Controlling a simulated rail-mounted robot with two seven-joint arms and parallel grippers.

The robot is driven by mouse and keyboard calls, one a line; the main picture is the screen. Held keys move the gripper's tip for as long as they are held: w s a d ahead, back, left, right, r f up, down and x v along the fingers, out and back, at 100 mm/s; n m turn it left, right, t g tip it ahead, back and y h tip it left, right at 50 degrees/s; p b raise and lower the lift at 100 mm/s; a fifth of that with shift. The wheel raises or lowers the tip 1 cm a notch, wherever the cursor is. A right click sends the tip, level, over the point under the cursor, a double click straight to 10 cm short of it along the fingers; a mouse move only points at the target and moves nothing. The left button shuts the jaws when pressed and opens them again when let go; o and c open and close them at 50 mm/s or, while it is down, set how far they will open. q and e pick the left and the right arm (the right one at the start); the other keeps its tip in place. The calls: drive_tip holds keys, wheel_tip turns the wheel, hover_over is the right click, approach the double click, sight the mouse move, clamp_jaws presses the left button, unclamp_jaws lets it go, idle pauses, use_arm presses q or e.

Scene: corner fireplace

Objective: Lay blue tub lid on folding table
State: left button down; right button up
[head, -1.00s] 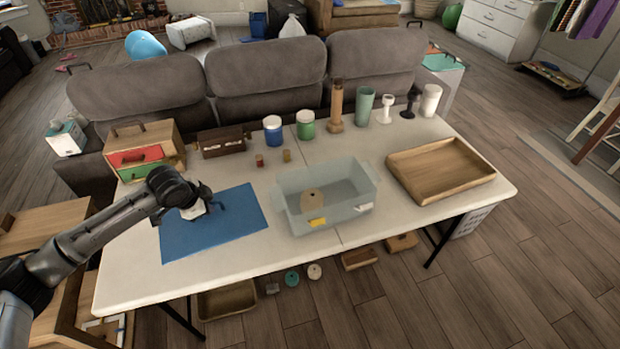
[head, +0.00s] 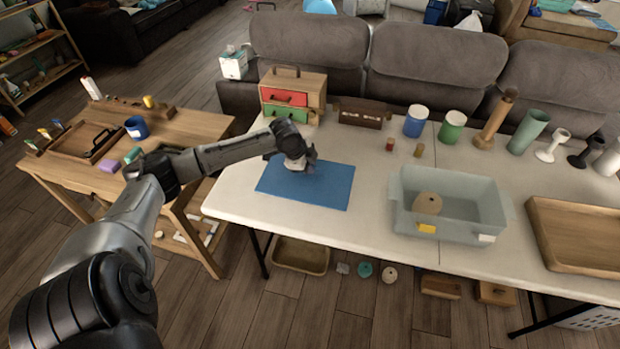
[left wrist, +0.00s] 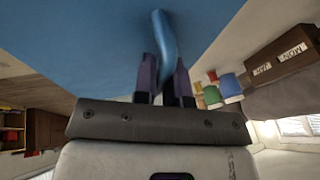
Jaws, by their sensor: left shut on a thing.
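The blue tub lid (head: 325,187) is a flat blue rectangle at the left part of the white folding table (head: 235,200). It looks level at the tabletop; I cannot tell whether it touches all along. My left gripper (head: 304,163) is over the lid's far side, shut on its raised blue handle. In the left wrist view the handle (left wrist: 162,38) runs between the two fingers (left wrist: 164,78), with the lid's blue surface (left wrist: 80,45) behind. The gripper hides part of the lid. My right gripper is not in view.
A translucent tub (head: 455,222) stands right of the lid, a wooden tray (head: 572,262) beyond it. Small drawers (head: 292,98), a brown box (head: 360,113) and jars (head: 416,121) line the back. A wooden workbench (head: 100,180) stands left. Bare tabletop lies between lid and tub.

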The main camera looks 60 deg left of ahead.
sight(308, 175)
use_arm(q)
wheel_tip(308, 175, down, 5)
drive_tip(key=shift+f+b, duration=0.1)
drive_tip(key=shift+b, duration=0.75)
drive_tip(key=c, duration=1.2)
unclamp_jaws()
drive_tip(key=p+v, duration=0.4)
drive_tip(key=v, duration=0.6)
drive_tip(key=shift+s+a+r, duration=0.1)
drive_tip(key=shift+r, duration=0.2)
drive_tip(key=shift+p+v, duration=0.3)
drive_tip(key=shift+v, duration=0.5)
